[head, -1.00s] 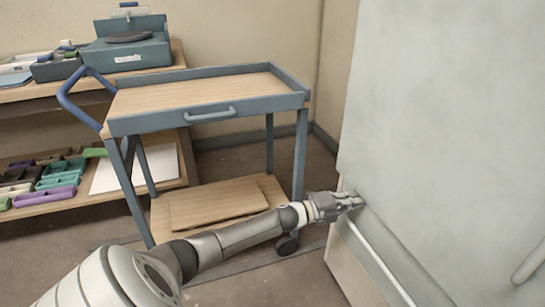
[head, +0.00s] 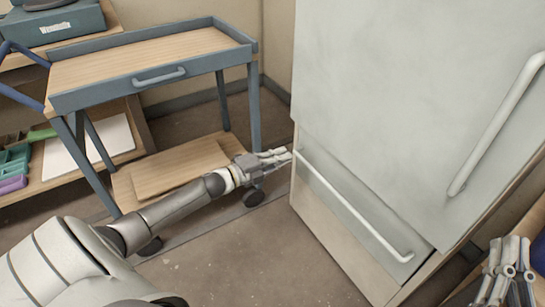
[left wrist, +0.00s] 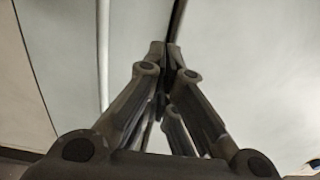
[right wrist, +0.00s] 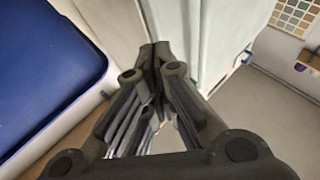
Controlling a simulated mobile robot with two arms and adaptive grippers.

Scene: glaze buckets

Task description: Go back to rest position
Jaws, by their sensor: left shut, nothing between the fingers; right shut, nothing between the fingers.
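My left gripper (head: 286,155) is shut and empty. In the head view its fingertips are at the left edge of the tall pale cabinet, near the top of its lower drawer. I cannot tell whether they touch it. In the left wrist view its fingertips (left wrist: 166,50) meet in front of pale panels. My right gripper (head: 515,243) is at the lower right of the head view, its fingers upward, right of the cabinet. It is shut and empty. In the right wrist view its closed fingertips (right wrist: 160,52) appear in front of a pale upright surface.
The pale cabinet (head: 390,80) has a long door handle (head: 495,125) and a drawer handle (head: 350,208). A blue-framed cart (head: 150,75) stands behind my left arm. A blue padded surface (right wrist: 40,80) is left of my right gripper. Floor is clear before the cabinet.

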